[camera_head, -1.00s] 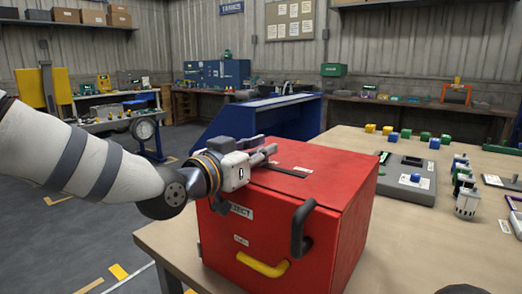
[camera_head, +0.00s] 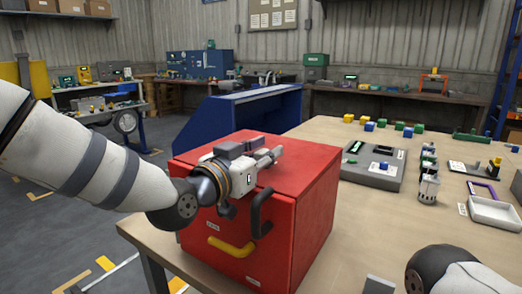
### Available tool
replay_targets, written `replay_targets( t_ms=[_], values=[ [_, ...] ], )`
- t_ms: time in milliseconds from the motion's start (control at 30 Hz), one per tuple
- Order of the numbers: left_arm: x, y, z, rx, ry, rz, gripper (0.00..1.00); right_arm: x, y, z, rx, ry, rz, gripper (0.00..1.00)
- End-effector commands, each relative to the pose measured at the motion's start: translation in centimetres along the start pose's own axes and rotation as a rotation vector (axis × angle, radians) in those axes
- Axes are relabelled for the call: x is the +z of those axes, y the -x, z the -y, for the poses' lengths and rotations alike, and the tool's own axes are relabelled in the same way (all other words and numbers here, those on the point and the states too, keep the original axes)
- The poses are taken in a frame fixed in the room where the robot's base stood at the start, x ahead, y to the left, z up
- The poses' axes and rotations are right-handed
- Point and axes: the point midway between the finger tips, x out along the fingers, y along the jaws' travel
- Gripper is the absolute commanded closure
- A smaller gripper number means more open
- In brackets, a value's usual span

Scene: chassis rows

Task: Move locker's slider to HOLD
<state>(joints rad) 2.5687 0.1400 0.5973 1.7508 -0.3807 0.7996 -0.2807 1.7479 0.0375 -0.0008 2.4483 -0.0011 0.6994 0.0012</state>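The locker is a red box (camera_head: 315,215) on the table, with a dark handle (camera_head: 258,215), a yellow handle (camera_head: 232,247) and small white labels on its front. My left gripper (camera_head: 274,154) lies low over the locker's top, its fingers pointing to the right and away. The gripper covers the area of the dark slot on the top, so the slider and its markings are hidden. I cannot tell whether the fingers are apart or closed on something. My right arm shows only in part at the lower right; its gripper is not clearly in view.
A grey panel (camera_head: 370,175) with a blue knob stands on the table (camera_head: 345,235) right of the locker. Several coloured blocks, a small white lantern-like object (camera_head: 428,188) and a white tray (camera_head: 495,215) lie further right. A blue bench (camera_head: 245,115) stands behind.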

Motion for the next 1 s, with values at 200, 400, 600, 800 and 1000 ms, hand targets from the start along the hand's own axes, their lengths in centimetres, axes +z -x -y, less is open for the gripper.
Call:
replay_targets(
  t_ms=[200, 400, 600, 800, 1000],
  values=[
    [0.0, 0.0, 0.1, -0.003, 0.0, 0.0, 0.63, 0.0, 0.0, 0.0, 0.0, 0.0, 0.001, 0.6],
    [-0.1, 1.1, 0.3, -0.005, -0.001, 0.0, 0.63, 0.0, 0.0, 0.0, 0.0, 0.0, 0.001, 0.6],
    [-0.1, 6.5, 0.2, -0.004, 0.001, 0.0, 0.63, 0.0, 0.0, 0.0, 0.0, 0.0, 0.001, 0.6],
    [0.0, 10.8, 0.1, -0.003, 0.0, 0.0, 0.63, 0.0, 0.0, 0.0, 0.0, 0.0, 0.001, 0.6],
    [0.0, 12.0, 0.0, -0.002, 0.0, 0.0, 0.63, 0.0, 0.0, 0.0, 0.0, 0.0, 0.001, 0.6]
  ],
)
